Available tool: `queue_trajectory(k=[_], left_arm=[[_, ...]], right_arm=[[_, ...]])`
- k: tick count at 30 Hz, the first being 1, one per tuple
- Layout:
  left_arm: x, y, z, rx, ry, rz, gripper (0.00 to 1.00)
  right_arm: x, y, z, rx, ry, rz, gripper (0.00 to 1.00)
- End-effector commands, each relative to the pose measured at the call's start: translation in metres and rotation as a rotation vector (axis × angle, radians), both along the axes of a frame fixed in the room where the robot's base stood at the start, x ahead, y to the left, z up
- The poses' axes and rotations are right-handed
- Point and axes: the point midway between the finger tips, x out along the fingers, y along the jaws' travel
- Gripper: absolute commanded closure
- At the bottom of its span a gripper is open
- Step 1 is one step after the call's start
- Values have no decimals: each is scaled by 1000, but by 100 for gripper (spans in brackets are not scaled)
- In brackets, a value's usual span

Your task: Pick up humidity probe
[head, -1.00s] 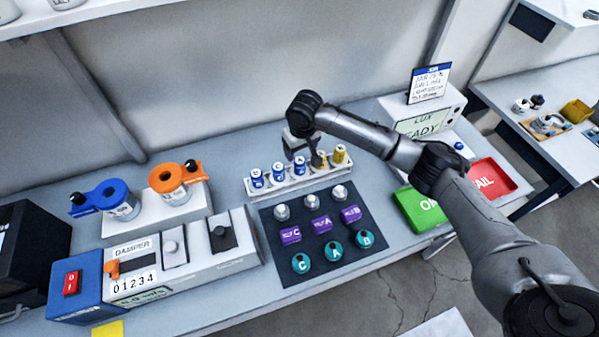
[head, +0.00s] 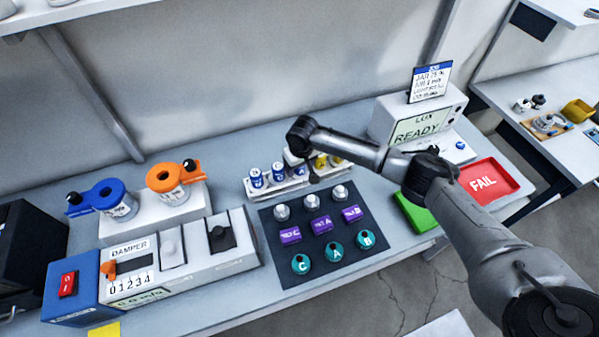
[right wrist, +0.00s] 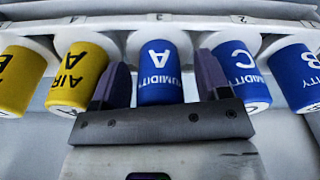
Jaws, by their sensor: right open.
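A white rack (head: 290,188) holds a row of blue humidity probes (head: 257,178) and yellow air probes (head: 335,160). My right gripper (head: 314,176) is low over the rack, beside the boundary of blue and yellow. In the right wrist view, the blue humidity probe A (right wrist: 162,75) stands between the two dark fingers of my right gripper (right wrist: 163,82), which are open on either side with narrow gaps. Blue probes C (right wrist: 238,78) and B (right wrist: 297,77) are on one side, yellow air probe A (right wrist: 82,75) on the other. My left gripper is not in view.
A dark mat (head: 280,270) with silver, purple and teal pieces lies in front of the rack. A damper box (head: 180,265) is at left; a lux meter (head: 420,125) is at back right, with a red FAIL tray (head: 485,184) and a green tray (head: 412,212).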

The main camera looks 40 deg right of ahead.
Motion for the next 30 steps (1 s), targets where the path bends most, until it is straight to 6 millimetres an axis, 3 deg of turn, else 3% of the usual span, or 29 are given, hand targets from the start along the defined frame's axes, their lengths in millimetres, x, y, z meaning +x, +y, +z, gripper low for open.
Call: queue_trajectory(k=[7,24,30], left_arm=[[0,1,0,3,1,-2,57],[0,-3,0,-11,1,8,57],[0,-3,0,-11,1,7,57]], right_arm=[[0,0,-1,0,0,1,32],[0,0,0,0,-1,1,86],[0,0,0,0,-1,0,86]])
